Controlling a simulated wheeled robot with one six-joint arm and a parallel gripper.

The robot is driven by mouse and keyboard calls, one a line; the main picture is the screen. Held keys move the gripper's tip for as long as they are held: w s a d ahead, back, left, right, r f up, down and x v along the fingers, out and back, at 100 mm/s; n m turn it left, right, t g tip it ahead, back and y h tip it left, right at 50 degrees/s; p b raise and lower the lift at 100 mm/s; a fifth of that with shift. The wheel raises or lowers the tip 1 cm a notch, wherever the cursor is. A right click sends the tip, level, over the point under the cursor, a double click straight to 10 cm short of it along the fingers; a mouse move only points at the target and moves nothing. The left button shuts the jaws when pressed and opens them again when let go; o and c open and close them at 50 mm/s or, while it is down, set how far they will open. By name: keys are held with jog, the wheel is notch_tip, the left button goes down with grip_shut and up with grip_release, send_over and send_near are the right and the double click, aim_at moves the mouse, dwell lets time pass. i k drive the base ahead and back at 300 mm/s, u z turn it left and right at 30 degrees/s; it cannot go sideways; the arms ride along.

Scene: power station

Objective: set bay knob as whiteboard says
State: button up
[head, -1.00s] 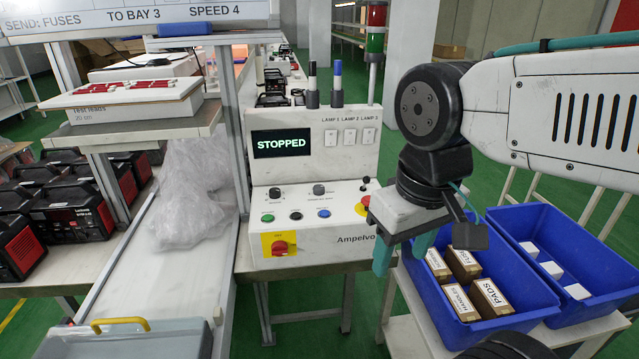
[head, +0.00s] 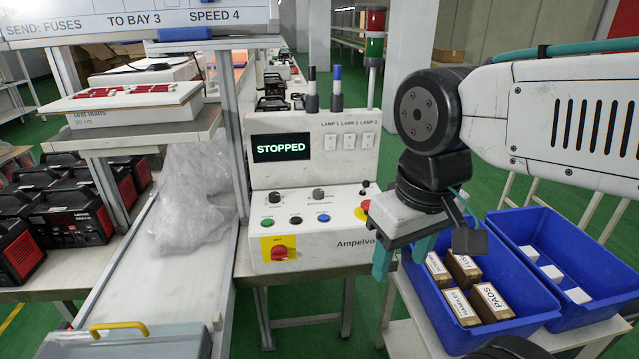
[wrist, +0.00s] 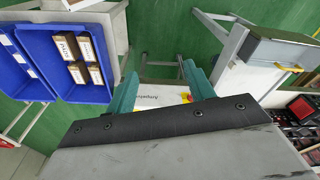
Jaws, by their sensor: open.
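The whiteboard (head: 330,9) at the top of the head view reads "SEND: FUSES", "TO BAY 3", "SPEED 4". The white control panel (head: 350,215) stands in the middle. It carries two dark knobs, a left knob (head: 274,195) and a right knob (head: 318,194). Their small labels and pointer settings are too small to read, so I cannot tell which is the bay knob. My gripper (head: 402,257) points down at the panel's right, apart from both knobs. Its teal fingers are open and empty. In the wrist view the fingers (wrist: 160,88) frame part of the panel.
A screen (head: 281,147) reads "STOPPED". The panel also has coloured buttons, a yellow-backed red switch (head: 280,250) and a small lever (head: 364,185). Blue bins (head: 470,335) with labelled boxes stand below right of my gripper. A conveyor (head: 165,270) with plastic wrap lies left.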

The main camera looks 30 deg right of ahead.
aim_at(318, 194)
jog(key=k, duration=1.2)
jog(key=u, duration=0.75)
jog(key=i, duration=1.05)
jog(key=z, duration=0.7)
jog(key=i, duration=0.6)
jog(key=z, duration=0.65)
